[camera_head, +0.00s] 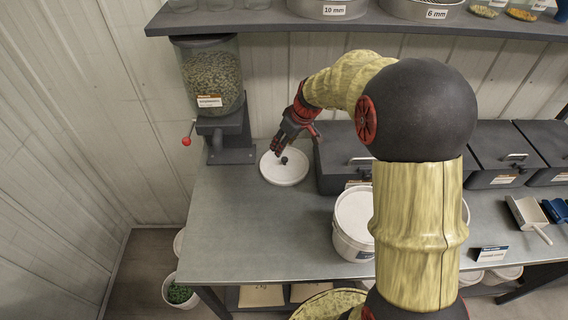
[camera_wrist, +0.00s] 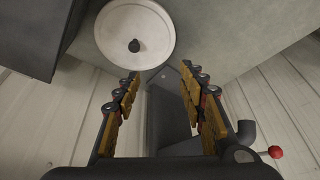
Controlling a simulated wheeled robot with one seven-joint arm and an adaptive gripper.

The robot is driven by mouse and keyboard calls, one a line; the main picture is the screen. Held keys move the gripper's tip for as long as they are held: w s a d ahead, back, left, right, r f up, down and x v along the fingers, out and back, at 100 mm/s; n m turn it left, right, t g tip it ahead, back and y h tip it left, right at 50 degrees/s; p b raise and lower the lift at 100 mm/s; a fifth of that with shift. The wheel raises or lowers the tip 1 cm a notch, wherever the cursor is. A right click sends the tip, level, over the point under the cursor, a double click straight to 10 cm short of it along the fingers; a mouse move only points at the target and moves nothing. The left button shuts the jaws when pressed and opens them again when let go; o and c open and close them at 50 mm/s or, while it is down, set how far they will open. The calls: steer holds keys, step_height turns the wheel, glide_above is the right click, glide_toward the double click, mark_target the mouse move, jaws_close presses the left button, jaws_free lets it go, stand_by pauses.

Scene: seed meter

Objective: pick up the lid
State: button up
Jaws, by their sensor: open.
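The lid (camera_head: 284,172) is a round white disc with a small dark knob in its middle. It lies flat on the grey bench near the seed dispenser. In the wrist view the lid (camera_wrist: 150,38) shows at the top, with its dark knob (camera_wrist: 134,46) facing the camera. My gripper (camera_head: 281,150) is above the lid's back edge in the head view. In the wrist view my gripper (camera_wrist: 163,82) is open, with its two fingers apart and nothing between them. The knob lies beyond the fingertips, outside the gap between them.
A seed dispenser (camera_head: 212,80) with a red-knobbed lever (camera_head: 187,141) stands left of the lid. Dark bins (camera_head: 340,160) stand close on the right. A white bucket (camera_head: 350,228) stands at the bench's front. A shelf (camera_head: 270,22) runs above. The bench's left front is clear.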

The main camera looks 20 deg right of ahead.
glide_toward(285, 158)
steer(key=shift+n, duration=0.3)
steer(key=x, duration=0.8)
steer(key=shift+w+a+f+b, duration=0.1)
steer(key=shift+a+f+b, duration=0.05)
steer(key=shift+f+b, duration=0.2)
steer(key=shift+c, duration=0.6)
steer(key=shift+r, duration=0.1)
jaws_close()
